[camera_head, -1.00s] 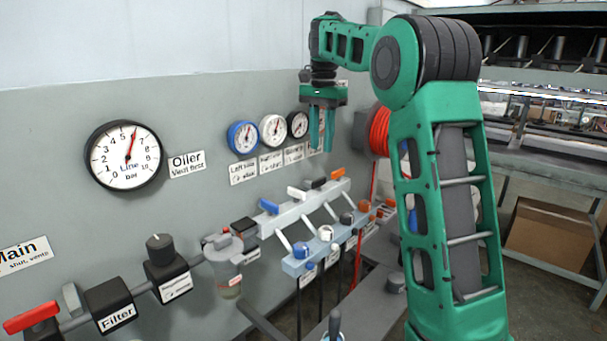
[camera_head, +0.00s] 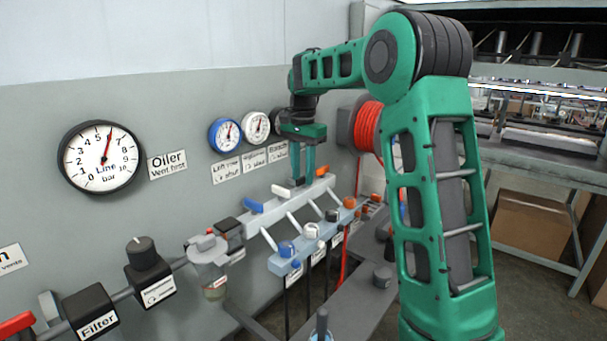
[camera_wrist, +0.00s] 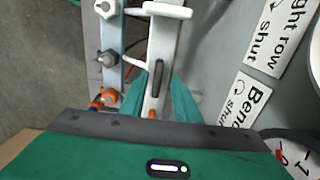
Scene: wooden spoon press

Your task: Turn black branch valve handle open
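The black branch valve handle (camera_wrist: 158,75) lies lengthwise along the grey manifold bar in the wrist view, close to the gap between my fingertips. In the head view my fingers hide most of it. My gripper (camera_head: 301,180) points down over the manifold (camera_head: 268,218), with its fingertips close to the bar's top. In the wrist view its two green fingers (camera_wrist: 159,80) are apart, one on each side of the bar. I cannot tell whether either finger touches the handle.
A white handle (camera_head: 281,191) and a blue handle (camera_head: 253,205) sit left of my gripper on the same bar. An orange handle (camera_head: 321,171) sits just right. A lower row of knobs (camera_head: 311,231) stands in front. Gauges (camera_head: 255,127) are on the wall behind.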

